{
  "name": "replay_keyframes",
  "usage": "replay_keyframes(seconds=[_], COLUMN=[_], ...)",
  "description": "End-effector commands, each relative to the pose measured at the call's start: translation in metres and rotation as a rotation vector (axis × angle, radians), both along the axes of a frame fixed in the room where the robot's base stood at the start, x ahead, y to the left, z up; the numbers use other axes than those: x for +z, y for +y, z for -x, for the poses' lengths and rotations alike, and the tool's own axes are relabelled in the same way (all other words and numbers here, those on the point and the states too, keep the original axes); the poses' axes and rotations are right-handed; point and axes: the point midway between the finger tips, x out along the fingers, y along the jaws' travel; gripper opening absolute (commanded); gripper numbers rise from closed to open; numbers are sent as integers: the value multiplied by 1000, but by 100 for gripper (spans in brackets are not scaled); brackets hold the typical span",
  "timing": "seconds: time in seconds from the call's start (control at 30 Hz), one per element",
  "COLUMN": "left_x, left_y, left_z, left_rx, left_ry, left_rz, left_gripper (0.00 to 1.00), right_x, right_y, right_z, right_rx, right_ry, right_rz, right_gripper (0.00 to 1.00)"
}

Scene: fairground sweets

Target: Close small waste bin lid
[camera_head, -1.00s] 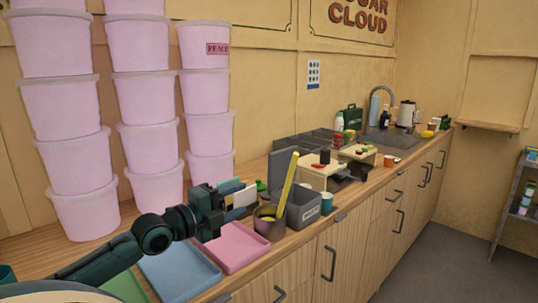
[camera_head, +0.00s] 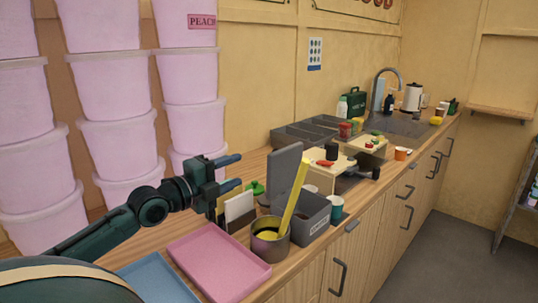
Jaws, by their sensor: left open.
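The small waste bin (camera_head: 312,217) is a grey box on the counter, with a label on its front. Its grey lid (camera_head: 285,168) stands up open at the back left of the bin. My left gripper (camera_head: 240,171) is open and empty, its two fingers pointing right toward the lid from the left. It appears apart from the lid. A metal pot (camera_head: 268,245) with yellow contents and a tall yellow stick (camera_head: 294,196) stands in front of the bin and hides part of it. My right gripper is not in view.
A pink tray (camera_head: 217,262) and a blue tray (camera_head: 160,281) lie at the near counter. A holder with cards (camera_head: 238,208) stands below my gripper. A teal cup (camera_head: 336,208) is right of the bin. Stacked pink tubs (camera_head: 118,103) line the left wall.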

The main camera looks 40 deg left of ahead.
Motion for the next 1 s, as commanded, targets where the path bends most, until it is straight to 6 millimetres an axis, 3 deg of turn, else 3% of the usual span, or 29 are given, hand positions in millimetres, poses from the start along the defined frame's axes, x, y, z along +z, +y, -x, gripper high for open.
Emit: replay_keyframes(seconds=[1.0], left_x=[2], left_y=[-9], left_z=[-116], left_rx=[1], left_ry=[-3], left_rz=[3], left_gripper=[47], right_x=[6], right_y=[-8], right_z=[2], right_rx=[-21], right_ry=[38], right_rz=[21], right_gripper=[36])
